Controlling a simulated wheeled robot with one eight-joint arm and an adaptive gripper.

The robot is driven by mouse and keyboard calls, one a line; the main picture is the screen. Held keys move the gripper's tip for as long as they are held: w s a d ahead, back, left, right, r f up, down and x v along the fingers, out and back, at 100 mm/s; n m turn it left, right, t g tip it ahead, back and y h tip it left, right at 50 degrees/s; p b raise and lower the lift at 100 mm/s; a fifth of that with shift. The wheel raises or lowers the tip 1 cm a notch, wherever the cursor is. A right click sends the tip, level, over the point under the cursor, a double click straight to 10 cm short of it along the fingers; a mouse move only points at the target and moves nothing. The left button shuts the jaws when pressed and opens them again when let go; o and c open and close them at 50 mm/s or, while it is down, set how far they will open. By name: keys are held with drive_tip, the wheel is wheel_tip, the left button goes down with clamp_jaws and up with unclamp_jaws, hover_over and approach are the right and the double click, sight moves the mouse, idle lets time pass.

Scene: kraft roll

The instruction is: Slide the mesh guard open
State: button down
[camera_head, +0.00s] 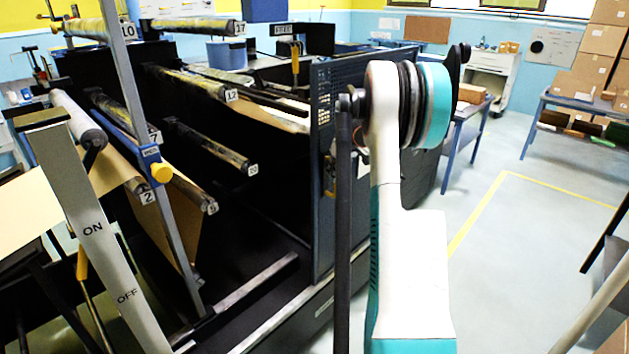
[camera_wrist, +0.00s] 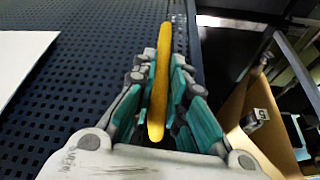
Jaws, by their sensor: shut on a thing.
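The mesh guard (camera_head: 322,110) is a dark blue perforated panel standing upright at the right end of the roller machine in the head view. In the wrist view its perforated face (camera_wrist: 80,85) fills the left and middle. A yellow handle bar (camera_wrist: 160,80) stands out along the guard near its edge. My gripper (camera_wrist: 163,95) has its teal and grey fingers on both sides of this handle and is shut on it. In the head view my white and teal arm covers part of the guard and hides the gripper.
Several numbered rollers (camera_head: 212,150) stick out left of the guard, with brown kraft paper (camera_head: 180,215) among them. A grey ON/OFF lever (camera_head: 95,230) stands at front left. The floor (camera_head: 500,260) on the right is mostly clear, with a yellow line and tables beyond.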

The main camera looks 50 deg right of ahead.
drive_tip(key=d+p, duration=0.2)
drive_tip(key=d, duration=1)
drive_tip(key=shift+d, duration=0.1)
drive_tip(key=c, duration=1.6)
unclamp_jaws()
drive_tip(key=shift+r, duration=0.1)
drive_tip(key=v, duration=1.1)
drive_tip(key=shift+r, duration=0.35)
drive_tip(key=shift+s, duration=0.15)
